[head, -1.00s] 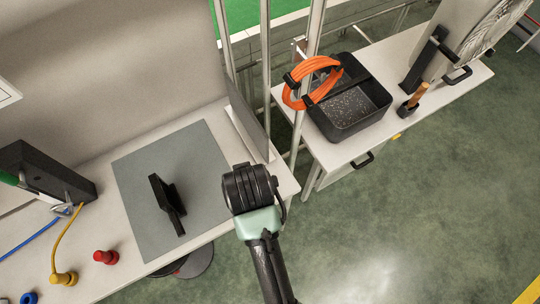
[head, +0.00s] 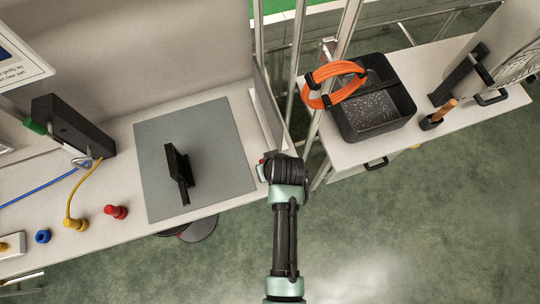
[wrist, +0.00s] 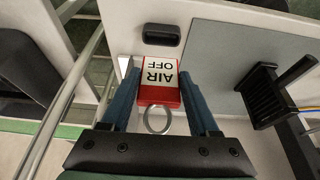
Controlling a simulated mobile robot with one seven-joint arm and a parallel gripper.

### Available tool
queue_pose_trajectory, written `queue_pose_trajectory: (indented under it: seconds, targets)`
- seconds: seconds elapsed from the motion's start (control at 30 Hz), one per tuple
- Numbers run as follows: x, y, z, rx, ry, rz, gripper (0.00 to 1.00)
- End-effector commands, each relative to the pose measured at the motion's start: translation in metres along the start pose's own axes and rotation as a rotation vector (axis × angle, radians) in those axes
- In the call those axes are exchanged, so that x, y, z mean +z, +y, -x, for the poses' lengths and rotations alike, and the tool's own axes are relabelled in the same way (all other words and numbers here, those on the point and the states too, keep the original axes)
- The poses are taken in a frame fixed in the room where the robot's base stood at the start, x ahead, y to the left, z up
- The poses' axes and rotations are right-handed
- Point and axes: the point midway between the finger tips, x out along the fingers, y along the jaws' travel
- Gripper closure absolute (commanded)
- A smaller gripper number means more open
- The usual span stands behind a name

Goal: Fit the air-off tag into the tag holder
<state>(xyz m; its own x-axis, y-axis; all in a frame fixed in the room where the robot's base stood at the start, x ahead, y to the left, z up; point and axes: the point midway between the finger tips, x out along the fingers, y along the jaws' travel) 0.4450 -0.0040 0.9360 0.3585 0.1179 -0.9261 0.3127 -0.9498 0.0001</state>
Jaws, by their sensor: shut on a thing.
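My gripper (wrist: 158,88) is shut on the air-off tag (wrist: 158,73), a white and red plate with a metal ring. In the wrist view the lettering is upside down and the tag sits between the two blue-grey fingers. In the head view my gripper (head: 268,168) is at the right end of the white table, right of the grey mat, with only a little red of the tag showing. A black slotted stand (head: 177,170), apparently the tag holder, is upright on the mat. It also shows right of the gripper in the wrist view (wrist: 266,97), apart from the tag.
A black box (head: 72,128) with blue and yellow cables stands at the left. Red (head: 115,212) and yellow (head: 77,223) plugs lie near the front edge. A black bin (head: 385,115) with an orange coil (head: 335,84) is on the right table. The grey mat (head: 215,125) is mostly clear.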

Motion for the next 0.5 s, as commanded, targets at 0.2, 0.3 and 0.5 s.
queue_pose_trajectory:
  seconds: [0.2, 0.3, 0.5]
  targets:
    - [0.006, 0.0, -0.015, 0.0, 0.0, 0.0, 0.93]
    - [0.008, 0.0, -0.021, 0.0, 0.0, 0.0, 0.93]
    - [0.013, 0.0, -0.031, 0.0, 0.0, 0.0, 0.93]
